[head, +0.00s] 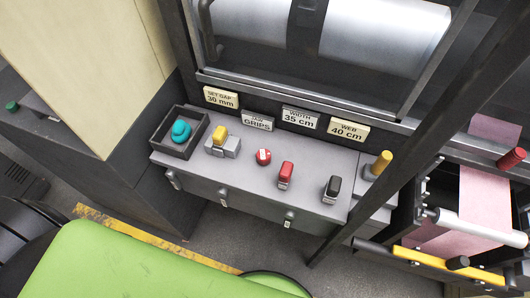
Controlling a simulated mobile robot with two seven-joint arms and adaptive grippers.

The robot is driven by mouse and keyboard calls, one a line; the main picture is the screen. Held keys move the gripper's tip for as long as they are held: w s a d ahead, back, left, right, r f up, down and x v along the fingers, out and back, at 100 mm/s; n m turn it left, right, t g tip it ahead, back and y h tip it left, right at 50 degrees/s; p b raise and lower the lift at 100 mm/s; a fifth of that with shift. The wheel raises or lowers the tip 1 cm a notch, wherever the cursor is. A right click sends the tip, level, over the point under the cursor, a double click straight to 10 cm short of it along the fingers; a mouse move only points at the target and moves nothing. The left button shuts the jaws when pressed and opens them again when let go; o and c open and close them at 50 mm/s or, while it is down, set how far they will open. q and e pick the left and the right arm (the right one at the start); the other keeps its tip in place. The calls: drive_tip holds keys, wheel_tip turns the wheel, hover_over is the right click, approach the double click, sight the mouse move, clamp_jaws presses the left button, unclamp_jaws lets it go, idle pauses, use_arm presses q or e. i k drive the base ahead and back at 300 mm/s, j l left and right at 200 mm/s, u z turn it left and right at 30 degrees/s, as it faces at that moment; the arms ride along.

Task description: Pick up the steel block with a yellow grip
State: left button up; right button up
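A steel-grey block (231,148) with an upright yellow grip (220,133) stands on the grey cabinet top (250,178), just right of a dark tray. Its grey part looks stepped, and I cannot tell whether it is one piece or more. A second yellow knob (380,163), cylindrical, stands on a grey surface at the right end, behind a dark diagonal bar. Neither of my grippers is in view, and nothing is seen touching the block.
The dark tray (161,148) holds a teal piece (181,131). Signs (258,121) and a framed machine rise behind. The dark bar (395,155) crosses the right side.

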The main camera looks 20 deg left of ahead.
sight(220, 137)
drive_tip(key=k+l+u, duration=0.1)
drive_tip(key=u, duration=0.85)
drive_tip(key=k+j, duration=0.05)
